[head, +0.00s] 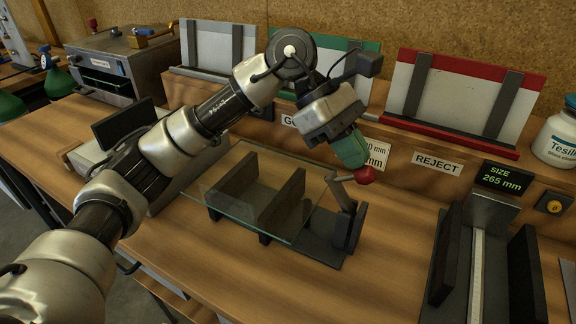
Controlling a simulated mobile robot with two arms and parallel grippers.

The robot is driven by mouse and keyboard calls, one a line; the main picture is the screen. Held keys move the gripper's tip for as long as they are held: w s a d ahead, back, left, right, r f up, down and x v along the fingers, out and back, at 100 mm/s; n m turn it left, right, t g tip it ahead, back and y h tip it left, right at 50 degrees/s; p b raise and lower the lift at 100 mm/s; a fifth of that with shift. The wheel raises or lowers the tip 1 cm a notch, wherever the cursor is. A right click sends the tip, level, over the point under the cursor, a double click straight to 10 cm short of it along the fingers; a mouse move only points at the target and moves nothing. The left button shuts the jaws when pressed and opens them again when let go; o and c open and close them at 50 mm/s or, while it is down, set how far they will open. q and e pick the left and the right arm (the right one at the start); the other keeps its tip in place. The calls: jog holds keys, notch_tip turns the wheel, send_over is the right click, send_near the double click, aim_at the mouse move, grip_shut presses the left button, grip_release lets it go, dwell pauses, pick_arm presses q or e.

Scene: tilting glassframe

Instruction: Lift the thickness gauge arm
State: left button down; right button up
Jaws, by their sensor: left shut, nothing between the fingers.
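The thickness gauge arm (341,192) stands on a dark base at the right end of the glass stand, with a red ball knob (366,175) at its upper end. A clear glass pane (225,192) lies across the dark upright supports, and its right edge is by the gauge arm. My left gripper (355,160) points down with green fingers closed and empty. Its tips are right at the red knob, just above and behind it; I cannot tell whether they touch. My right gripper does not show.
Behind stand a green-edged rack (363,47) and a red-edged rack (420,85) with a REJECT label (437,162). A size gauge with dark side walls (525,270) is at the right. Bare wooden bench (395,240) lies between it and the glass stand.

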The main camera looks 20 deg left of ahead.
pick_arm(q)
jog(key=s+d+f+y+b, duration=0.1)
jog(key=d+f+b, duration=0.2)
jog(key=d, duration=0.5)
jog(key=shift+s+d+b, duration=0.2)
jog(key=shift+d+b, duration=0.05)
jog(key=shift+b, duration=0.15)
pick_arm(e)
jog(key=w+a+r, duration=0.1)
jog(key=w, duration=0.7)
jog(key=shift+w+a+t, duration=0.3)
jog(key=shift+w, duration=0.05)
pick_arm(q)
jog(key=shift+s+f, duration=0.1)
jog(key=shift+f, duration=0.05)
notch_tip(320, 180, up, 14)
jog(key=w+d+p, duration=0.2)
jog(key=shift+t+p, duration=0.3)
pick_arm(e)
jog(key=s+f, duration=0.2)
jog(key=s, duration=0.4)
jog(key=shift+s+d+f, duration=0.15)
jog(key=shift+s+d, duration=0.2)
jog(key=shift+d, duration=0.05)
pick_arm(q)
jog(key=shift+f, duration=0.1)
